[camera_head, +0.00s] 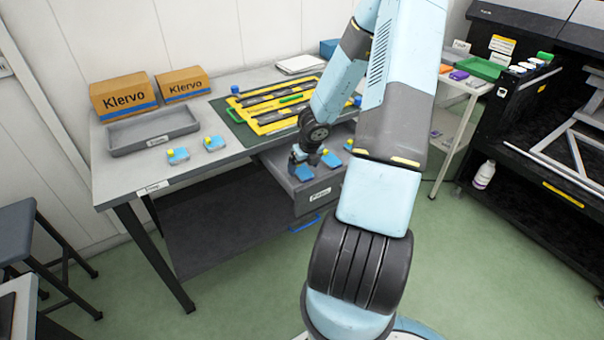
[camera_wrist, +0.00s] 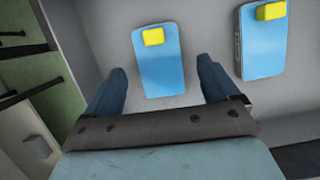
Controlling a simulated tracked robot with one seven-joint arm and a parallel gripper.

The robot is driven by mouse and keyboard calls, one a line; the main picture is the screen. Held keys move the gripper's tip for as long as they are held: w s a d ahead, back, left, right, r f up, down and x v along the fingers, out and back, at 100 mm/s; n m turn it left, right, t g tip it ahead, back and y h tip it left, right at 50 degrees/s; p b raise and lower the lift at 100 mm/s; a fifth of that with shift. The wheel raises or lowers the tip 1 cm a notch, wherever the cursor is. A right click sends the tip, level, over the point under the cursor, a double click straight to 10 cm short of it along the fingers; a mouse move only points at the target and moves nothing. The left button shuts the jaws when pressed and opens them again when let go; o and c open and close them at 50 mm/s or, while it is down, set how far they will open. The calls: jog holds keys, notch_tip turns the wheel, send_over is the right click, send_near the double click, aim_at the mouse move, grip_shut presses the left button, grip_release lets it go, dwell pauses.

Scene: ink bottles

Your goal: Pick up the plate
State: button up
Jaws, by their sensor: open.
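Several blue plates with yellow tabs are in view. In the wrist view, one blue plate (camera_wrist: 162,75) lies flat on a grey surface, between and ahead of the two blue fingers of my gripper (camera_wrist: 161,72). A second blue plate (camera_wrist: 262,50) lies to its right, outside the fingers. My gripper is open and empty. In the head view, my gripper (camera_head: 299,160) hangs over the open grey drawer (camera_head: 320,193) under the table. Blue plates (camera_head: 306,173) lie in that drawer, partly hidden by my arm. Two more plates (camera_head: 178,156) (camera_head: 214,144) lie on the tabletop.
The grey table (camera_head: 225,160) holds an empty grey tray (camera_head: 150,131), two Klervo boxes (camera_head: 124,97) (camera_head: 183,83) and a yellow frame (camera_head: 275,105) on a dark mat. A stool (camera_head: 30,230) stands at left. A black machine (camera_head: 545,130) stands at right.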

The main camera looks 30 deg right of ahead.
aim_at(303, 171)
jog(key=shift+x, duration=1.05)
jog(key=c, duration=1.2)
jog(key=shift+r, duration=0.15)
jog(key=shift+r, duration=1.45)
jog(key=shift+s+r, duration=0.1)
jog(key=shift+r, duration=12.3)
